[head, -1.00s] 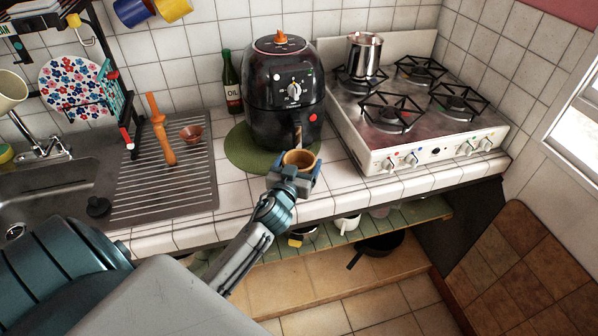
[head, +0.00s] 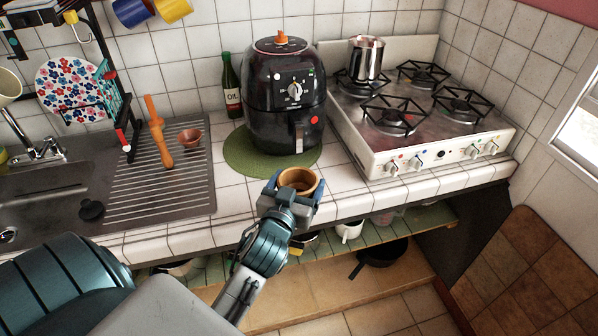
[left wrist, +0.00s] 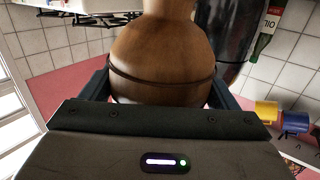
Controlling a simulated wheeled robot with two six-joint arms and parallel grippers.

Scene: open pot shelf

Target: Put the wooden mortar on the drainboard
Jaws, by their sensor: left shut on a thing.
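The wooden mortar (head: 298,181) is a small brown cup with an open top, held in my left gripper (head: 294,190) in front of the air fryer. In the left wrist view the mortar (left wrist: 162,60) fills the space between the fingers, its rounded body showing a dark groove. My left gripper is shut on it. The ridged steel drainboard (head: 185,195) is to the left, beside the sink. A wooden pestle-like tool (head: 160,135) and a small brown bowl (head: 190,137) are at its back part. My right gripper is not in view.
A black air fryer (head: 285,95) stands on a green round mat (head: 240,155), with an oil bottle (head: 231,85) beside it. The stove (head: 430,150) is at the right. The drainboard's front part is clear. A black stopper (head: 91,210) lies by the sink.

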